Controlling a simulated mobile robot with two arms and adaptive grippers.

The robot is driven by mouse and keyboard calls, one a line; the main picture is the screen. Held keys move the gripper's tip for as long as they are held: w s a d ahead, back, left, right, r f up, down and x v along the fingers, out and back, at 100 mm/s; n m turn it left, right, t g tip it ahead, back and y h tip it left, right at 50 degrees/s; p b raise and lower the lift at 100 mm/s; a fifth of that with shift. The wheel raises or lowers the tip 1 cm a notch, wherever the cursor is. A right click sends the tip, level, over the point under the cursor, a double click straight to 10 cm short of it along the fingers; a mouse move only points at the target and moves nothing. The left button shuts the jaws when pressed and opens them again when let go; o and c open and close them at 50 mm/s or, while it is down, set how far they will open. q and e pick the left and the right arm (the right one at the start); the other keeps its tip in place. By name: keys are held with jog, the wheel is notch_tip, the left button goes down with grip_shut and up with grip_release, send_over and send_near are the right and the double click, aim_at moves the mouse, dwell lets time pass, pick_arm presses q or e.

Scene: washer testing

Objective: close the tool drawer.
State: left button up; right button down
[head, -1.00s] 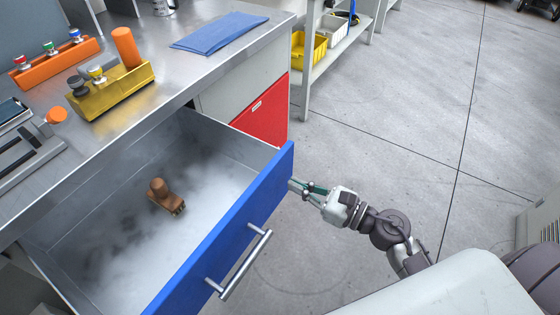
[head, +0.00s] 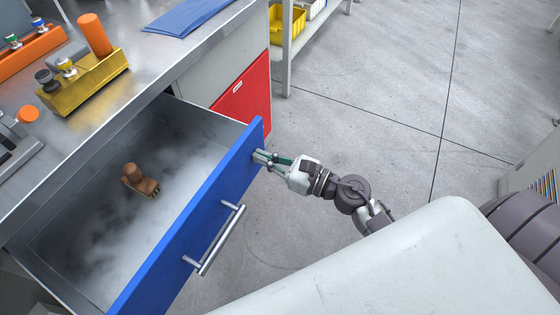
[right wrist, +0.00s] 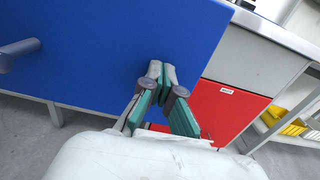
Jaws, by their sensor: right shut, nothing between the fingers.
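The tool drawer (head: 190,225) has a blue front and a metal handle (head: 215,240). It is pulled open under the workbench, and a brown object (head: 139,180) lies inside it. My right gripper (head: 258,156) is shut and empty, with its fingertips at the blue front near its far end, right of the handle. In the right wrist view the shut fingertips (right wrist: 157,68) are against or very close to the blue front (right wrist: 110,45); contact is hard to tell. The handle (right wrist: 20,50) shows at the left there. My left gripper is not in view.
A red cabinet front (head: 243,98) is beside the drawer. The metal benchtop (head: 130,45) holds a yellow block (head: 85,82) with knobs, an orange block (head: 30,50) and a blue cloth (head: 187,15). A shelf with a yellow bin (head: 286,22) stands behind.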

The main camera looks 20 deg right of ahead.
jog(key=x, duration=0.3)
jog(key=p+x, duration=0.1)
jog(key=x, duration=0.3)
jog(key=shift+w+a+r, duration=0.1)
jog(key=shift+w+r, duration=0.05)
jog(key=shift+r, duration=0.05)
jog(key=x, duration=0.7)
jog(key=shift+f, duration=0.1)
jog(key=b+x, duration=0.1)
jog(key=x, duration=0.5)
jog(key=shift+w+a+f, duration=0.1)
jog(key=shift+a, duration=0.05)
jog(key=b+x, duration=0.1)
jog(key=x, duration=0.4)
jog(key=shift+w+a+b, duration=0.2)
jog(key=shift+b, duration=0.1)
jog(key=shift+w, duration=0.1)
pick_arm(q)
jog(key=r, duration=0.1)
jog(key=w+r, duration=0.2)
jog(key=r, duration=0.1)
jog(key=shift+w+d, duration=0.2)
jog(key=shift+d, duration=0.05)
pick_arm(e)
jog(key=shift+r, duration=0.35)
jog(key=shift+r, duration=0.1)
